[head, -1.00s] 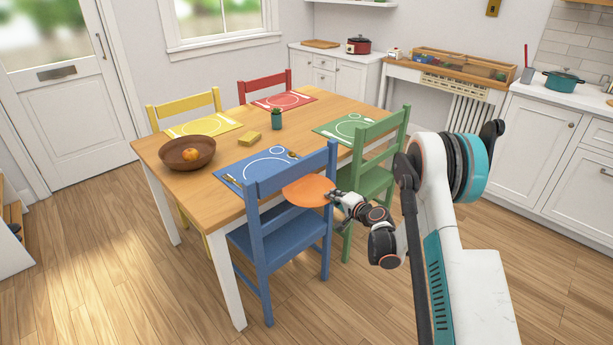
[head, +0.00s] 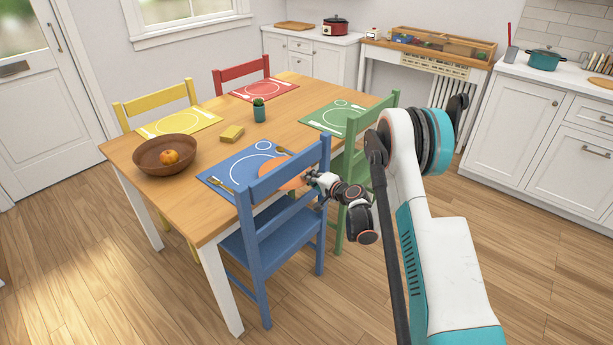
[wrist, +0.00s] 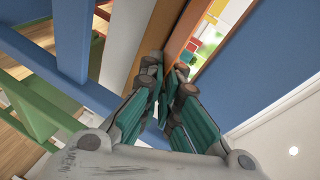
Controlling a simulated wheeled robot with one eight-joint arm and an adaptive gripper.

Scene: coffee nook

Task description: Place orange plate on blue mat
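The orange plate (head: 293,179) is in the head view behind the blue chair's backrest, which hides part of it. It is held roughly level near the table's front edge. My gripper (head: 312,181) is shut on the plate's right edge. In the wrist view the gripper's fingers (wrist: 166,98) are close together around a thin edge; the plate's face is not clear there. The blue mat (head: 222,180) lies on the table just left of and beyond the plate, with white plate and cutlery drawings. The chair's top rail covers its near right part.
The blue chair (head: 245,235) stands between me and the mat, close to the plate. The green chair (head: 352,160) is just right of my gripper.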

